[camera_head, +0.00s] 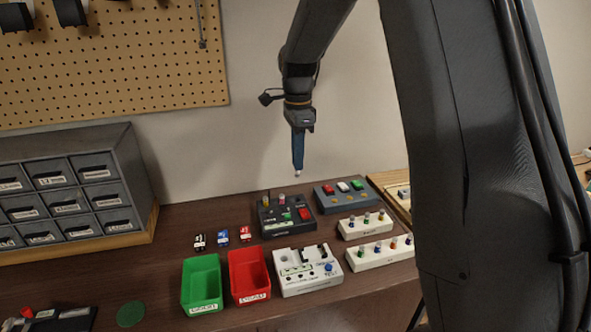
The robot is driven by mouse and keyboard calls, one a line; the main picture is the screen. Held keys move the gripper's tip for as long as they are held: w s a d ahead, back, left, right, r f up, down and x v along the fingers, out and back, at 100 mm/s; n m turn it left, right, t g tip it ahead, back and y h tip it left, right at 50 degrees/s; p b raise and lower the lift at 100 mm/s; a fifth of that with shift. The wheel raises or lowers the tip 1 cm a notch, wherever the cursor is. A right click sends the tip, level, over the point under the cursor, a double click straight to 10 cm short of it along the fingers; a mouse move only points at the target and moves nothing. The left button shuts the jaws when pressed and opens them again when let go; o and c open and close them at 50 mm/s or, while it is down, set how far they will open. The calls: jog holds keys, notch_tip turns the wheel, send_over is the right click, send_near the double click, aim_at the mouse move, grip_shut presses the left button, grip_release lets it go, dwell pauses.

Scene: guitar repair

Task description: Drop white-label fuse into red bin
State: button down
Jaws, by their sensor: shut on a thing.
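My gripper (298,168) points down in the air above the dark bench, over the back of the tester boxes. It is shut on a small pale thing at its tip, which looks like the white-label fuse (298,177); its label is too small to read. The red bin (250,297) stands lower and to the left of my gripper, near the bench's front. It is open at the top and looks empty, with a white label on its front. My gripper is clear of the bin.
A green bin (203,307) stands left of the red bin. A white tester (308,284) is right of it. A dark box (275,228) with knobs, a grey box (343,205) and white racks (379,251) fill the right. Drawers (68,190) stand at left.

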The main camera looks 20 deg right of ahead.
jog(key=shift+r+p, duration=1.4)
jog(key=shift+r, duration=0.5)
